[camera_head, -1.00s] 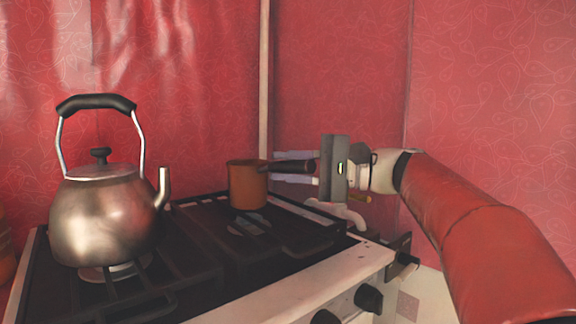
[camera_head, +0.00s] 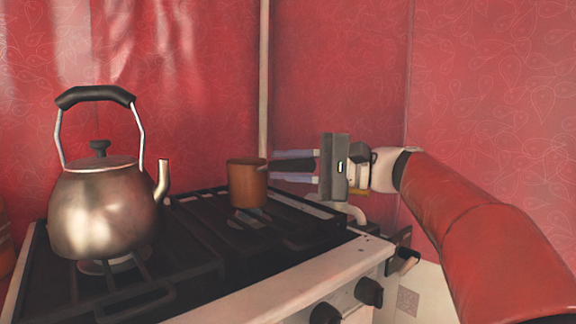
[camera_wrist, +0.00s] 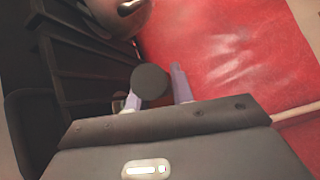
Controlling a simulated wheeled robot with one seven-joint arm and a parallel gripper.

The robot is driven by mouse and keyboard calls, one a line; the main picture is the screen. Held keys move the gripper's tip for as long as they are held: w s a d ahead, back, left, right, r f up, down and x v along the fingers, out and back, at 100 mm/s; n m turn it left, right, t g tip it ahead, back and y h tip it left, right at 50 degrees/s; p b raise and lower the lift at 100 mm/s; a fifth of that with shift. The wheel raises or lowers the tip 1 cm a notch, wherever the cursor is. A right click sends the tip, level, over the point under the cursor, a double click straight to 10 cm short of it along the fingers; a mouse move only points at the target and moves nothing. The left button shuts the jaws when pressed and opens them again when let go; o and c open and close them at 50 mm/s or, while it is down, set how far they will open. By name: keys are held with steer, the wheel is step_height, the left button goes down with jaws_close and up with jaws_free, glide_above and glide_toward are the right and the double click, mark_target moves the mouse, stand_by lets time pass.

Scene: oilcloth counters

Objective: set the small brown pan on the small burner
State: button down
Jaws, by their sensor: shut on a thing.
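The small brown pan (camera_head: 247,186) is upright over the back right part of the stove in the head view. My gripper (camera_head: 277,166) is to its right, its fingers shut on the pan's dark handle. In the wrist view the round dark handle end (camera_wrist: 150,79) sits between the fingers and hides most of the pan. A burner (camera_head: 250,218) shows on the dark stove top just below the pan and is partly hidden. I cannot tell whether the pan touches the grate.
A metal kettle (camera_head: 104,212) with a black handle stands on the front left burner, its spout towards the pan. The stove (camera_head: 290,287) has knobs along its front edge. Red patterned walls (camera_head: 340,70) stand close behind.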

steer(key=c, duration=1.1)
jaws_free()
steer(key=shift+d+f, duration=0.1)
